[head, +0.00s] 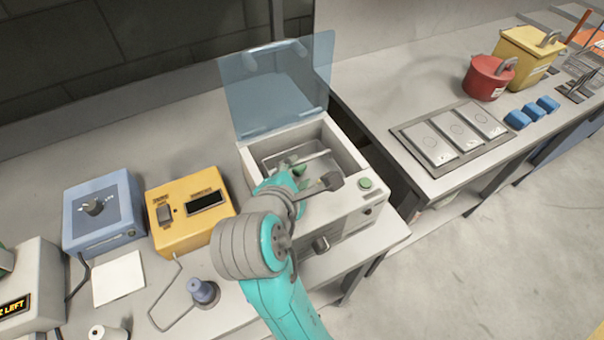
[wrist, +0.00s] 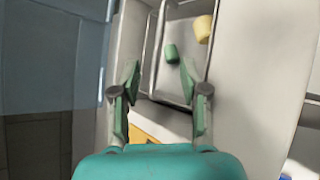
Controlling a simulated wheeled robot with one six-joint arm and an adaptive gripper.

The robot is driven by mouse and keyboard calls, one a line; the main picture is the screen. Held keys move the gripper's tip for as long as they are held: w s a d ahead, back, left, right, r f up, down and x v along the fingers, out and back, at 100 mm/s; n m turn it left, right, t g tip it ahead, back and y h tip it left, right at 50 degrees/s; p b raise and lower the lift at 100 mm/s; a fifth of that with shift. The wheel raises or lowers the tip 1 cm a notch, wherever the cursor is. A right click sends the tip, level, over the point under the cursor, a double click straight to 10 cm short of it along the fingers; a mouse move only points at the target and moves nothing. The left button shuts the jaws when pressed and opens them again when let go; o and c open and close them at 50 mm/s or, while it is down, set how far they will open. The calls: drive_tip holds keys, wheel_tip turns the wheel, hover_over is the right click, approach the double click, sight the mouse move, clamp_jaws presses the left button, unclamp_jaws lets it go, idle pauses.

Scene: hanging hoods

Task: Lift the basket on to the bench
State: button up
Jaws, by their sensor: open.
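The basket (head: 283,160) is a grey metal tray sitting inside the open well of a white bench machine (head: 347,202). In the wrist view the basket (wrist: 178,32) holds a small green piece (wrist: 172,52) and a yellow piece (wrist: 203,28). My gripper (head: 312,180) is over the near side of the basket, and its wrist hides part of the well. In the wrist view my gripper (wrist: 160,72) has its fingers wide apart with nothing held between them. The near rim of the basket shows between the fingers; I cannot tell whether they touch it.
A clear blue lid (head: 278,85) stands raised behind the well. A yellow box (head: 190,228) and blue box (head: 103,215) stand left on the bench (head: 180,120). A spindle (head: 203,290) stands in front. Another bench with a red pot (head: 487,78) is at right, across a gap.

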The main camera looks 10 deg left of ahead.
sight(303, 162)
drive_tip(key=shift+x, duration=3.9)
drive_tip(key=shift+a, duration=0.15)
drive_tip(key=shift+c, duration=0.3)
clamp_jaws()
